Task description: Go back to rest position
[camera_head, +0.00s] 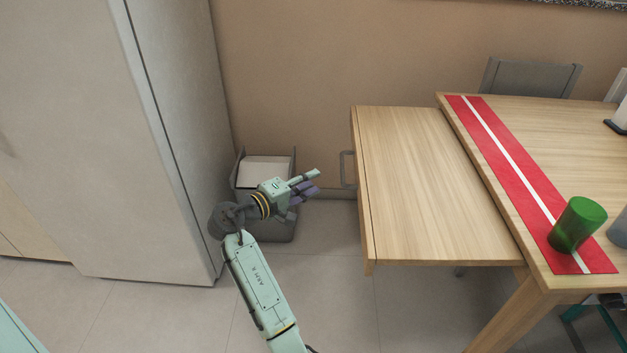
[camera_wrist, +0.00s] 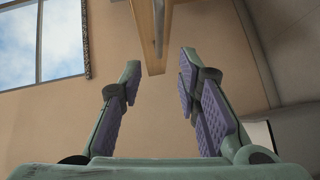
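My gripper (camera_head: 308,187) is at the end of my green arm, left of centre in the head view. It is in front of the grey bin by the wall and left of the wooden table leaf. In the wrist view, the two fingers of my gripper (camera_wrist: 158,85) stand wide apart with purple pads facing each other. Nothing is between them; the wall and a wooden table part (camera_wrist: 150,40) show beyond.
A grey bin (camera_head: 275,228) stands between the tall grey cabinet (camera_head: 150,120) and the wooden table leaf (camera_head: 425,180). A green cup (camera_head: 577,225) stands on a red runner (camera_head: 500,155) at the right. A grey chair (camera_head: 530,78) is behind the table. Floor is clear beneath the leaf.

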